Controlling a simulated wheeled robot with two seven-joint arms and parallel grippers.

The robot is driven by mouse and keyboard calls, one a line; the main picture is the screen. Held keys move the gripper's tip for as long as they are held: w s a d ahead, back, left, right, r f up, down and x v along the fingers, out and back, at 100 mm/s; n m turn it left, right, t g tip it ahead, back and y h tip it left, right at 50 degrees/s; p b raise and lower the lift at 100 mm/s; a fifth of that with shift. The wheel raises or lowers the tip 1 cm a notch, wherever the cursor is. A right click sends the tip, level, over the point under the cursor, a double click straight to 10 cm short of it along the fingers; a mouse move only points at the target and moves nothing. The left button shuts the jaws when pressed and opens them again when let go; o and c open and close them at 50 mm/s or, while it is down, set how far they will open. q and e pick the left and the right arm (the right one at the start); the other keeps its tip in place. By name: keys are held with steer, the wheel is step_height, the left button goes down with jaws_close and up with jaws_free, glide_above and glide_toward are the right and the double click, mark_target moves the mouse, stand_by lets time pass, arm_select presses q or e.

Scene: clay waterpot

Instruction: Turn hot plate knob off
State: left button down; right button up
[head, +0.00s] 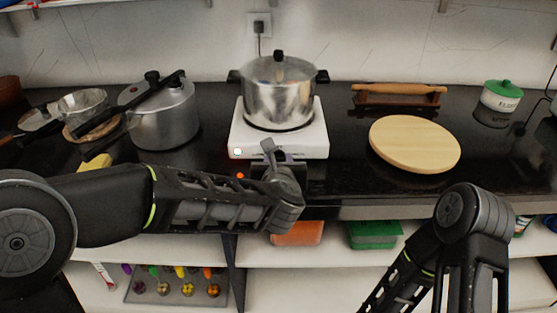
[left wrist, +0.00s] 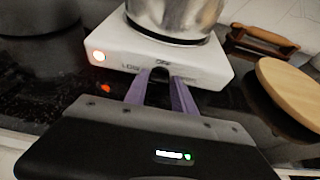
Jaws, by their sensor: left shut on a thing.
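The white hot plate (head: 308,148) stands on the black counter with a lidded steel pot (head: 278,92) on it. My left gripper (head: 269,150) is at the front of the hot plate. In the left wrist view its two fingers (left wrist: 160,86) reach the front face and are shut on the dark knob (left wrist: 160,73), which shows between their tips. The knob is mostly hidden in the head view. My right arm shows at the lower right, but its fingers are out of sight.
A round wooden board (head: 414,144) lies right of the hot plate, with a rolling pin (head: 400,88) on a stand behind it. A pressure cooker (head: 164,115) stands to the left. A green-lidded flour jar (head: 501,96) is at far right. Shelves lie below the counter.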

arm_select(q)
steer(key=shift+d, duration=0.1)
steer(key=shift+d+f+m+y, duration=0.1)
steer(key=shift+d+m+y, duration=0.15)
steer(key=shift+m+y, duration=0.75)
steer(key=shift+d+f+m+y+b, duration=0.15)
steer(key=shift+m+y+b, duration=0.35)
steer(key=shift+m, duration=0.8)
steer(key=c, duration=1)
jaws_free()
steer(key=shift+c, duration=0.2)
